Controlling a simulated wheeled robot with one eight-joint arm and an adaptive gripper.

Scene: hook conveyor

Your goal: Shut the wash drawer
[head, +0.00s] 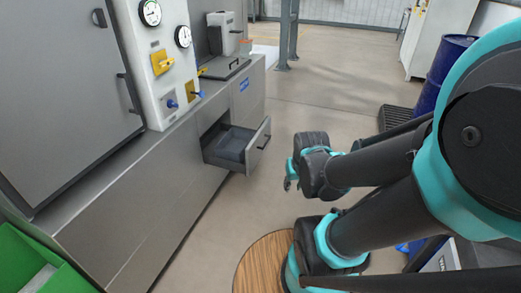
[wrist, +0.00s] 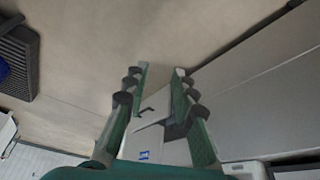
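The wash drawer (head: 257,146) is pulled out of the grey metal cabinet in the head view. Its front panel carries a dark bar handle, and something dark blue-grey lies inside. My gripper (head: 290,178) is to the right of the drawer front, apart from it, with floor visible between them. In the wrist view my gripper (wrist: 158,76) is open, its two green fingers spread with nothing held. The drawer front (wrist: 156,104) and its handle show beyond and between the fingers there.
The long cabinet (head: 150,205) runs along the left, with a gauge panel (head: 163,60) above it. A green bin (head: 25,262) is at lower left. A blue drum (head: 440,75) and a dark floor grate (head: 394,117) are at right. The floor before the drawer is clear.

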